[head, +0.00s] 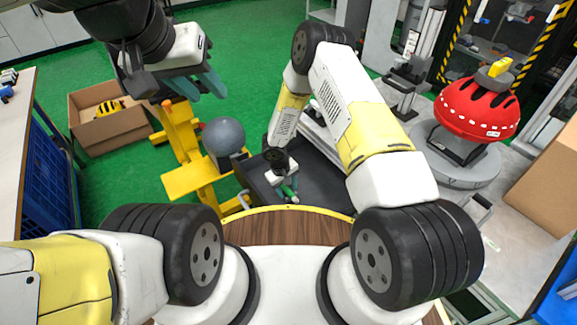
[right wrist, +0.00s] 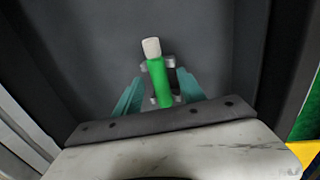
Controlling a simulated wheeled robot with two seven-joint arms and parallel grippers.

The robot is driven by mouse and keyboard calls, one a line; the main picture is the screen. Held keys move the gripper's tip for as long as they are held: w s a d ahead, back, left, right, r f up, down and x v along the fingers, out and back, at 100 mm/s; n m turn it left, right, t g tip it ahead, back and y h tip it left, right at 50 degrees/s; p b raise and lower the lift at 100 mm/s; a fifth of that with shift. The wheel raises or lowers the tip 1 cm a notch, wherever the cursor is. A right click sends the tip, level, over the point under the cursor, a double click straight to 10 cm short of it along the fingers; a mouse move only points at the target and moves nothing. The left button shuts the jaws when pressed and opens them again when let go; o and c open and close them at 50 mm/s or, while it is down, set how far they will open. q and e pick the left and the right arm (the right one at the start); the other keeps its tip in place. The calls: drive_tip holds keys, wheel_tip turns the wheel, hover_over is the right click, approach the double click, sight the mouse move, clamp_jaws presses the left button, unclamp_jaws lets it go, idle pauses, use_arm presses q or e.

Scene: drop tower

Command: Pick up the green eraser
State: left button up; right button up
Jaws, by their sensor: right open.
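The green eraser (right wrist: 160,80), a green stick with a white end, shows in the right wrist view over a dark grey surface. My right gripper (right wrist: 158,92) is open, with its teal fingers apart on either side of the eraser's lower part. I cannot tell whether they touch it. In the head view my right gripper (head: 288,188) points down at the dark tray-like surface, and the eraser is hard to tell apart from the fingers. My left gripper (head: 200,84) is open and empty, raised at the upper left.
Small grey metal parts (right wrist: 170,62) lie right by the eraser. Dark walls (right wrist: 278,55) rise on both sides. A yellow stand (head: 187,178) with a grey ball (head: 223,136) is left of my right gripper. A cardboard box (head: 112,135) and red dome (head: 477,110) stand farther off.

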clamp_jaws()
